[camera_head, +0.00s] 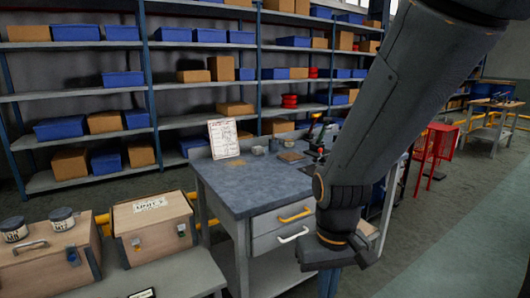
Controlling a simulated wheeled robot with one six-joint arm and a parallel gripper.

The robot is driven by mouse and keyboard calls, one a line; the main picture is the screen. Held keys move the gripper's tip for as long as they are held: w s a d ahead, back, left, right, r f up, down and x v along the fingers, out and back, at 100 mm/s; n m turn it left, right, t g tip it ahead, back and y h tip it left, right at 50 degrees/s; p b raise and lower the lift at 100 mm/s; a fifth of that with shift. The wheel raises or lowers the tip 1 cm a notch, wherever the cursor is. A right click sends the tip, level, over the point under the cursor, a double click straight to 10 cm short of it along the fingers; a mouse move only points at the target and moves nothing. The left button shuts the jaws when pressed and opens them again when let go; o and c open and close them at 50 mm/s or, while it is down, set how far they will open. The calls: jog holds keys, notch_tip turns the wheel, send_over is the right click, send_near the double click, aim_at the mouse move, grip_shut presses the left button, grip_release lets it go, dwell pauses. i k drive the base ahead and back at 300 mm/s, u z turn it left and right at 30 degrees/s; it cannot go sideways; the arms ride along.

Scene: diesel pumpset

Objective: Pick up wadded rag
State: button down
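I cannot make out a wadded rag for certain. A small brown item (291,157) and a small grey item (258,150) lie toward the back of the workbench (250,188), too small to identify. My dark arm comes down from the top right, in front of the bench's right side. Its end, my gripper (335,256), is a dark block in front of the drawers. No fingers can be told apart there, and nothing is seen held. The arm hides part of the bench's right side.
A white notice (224,139) stands on the bench. Two wooden boxes (153,224) (48,262) sit on a grey surface at lower left, with two jars (62,218) (14,229) on the left one. Shelves of bins line the back. A red stand (433,147) and open floor (470,220) are at right.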

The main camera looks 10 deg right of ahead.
aim_at(257, 150)
jog(key=z, duration=0.6)
jog(key=i, duration=0.65)
jog(key=z, duration=0.55)
jog(key=i, duration=1.3)
jog(key=u, duration=1)
jog(key=i, duration=0.6)
jog(key=u, duration=0.05)
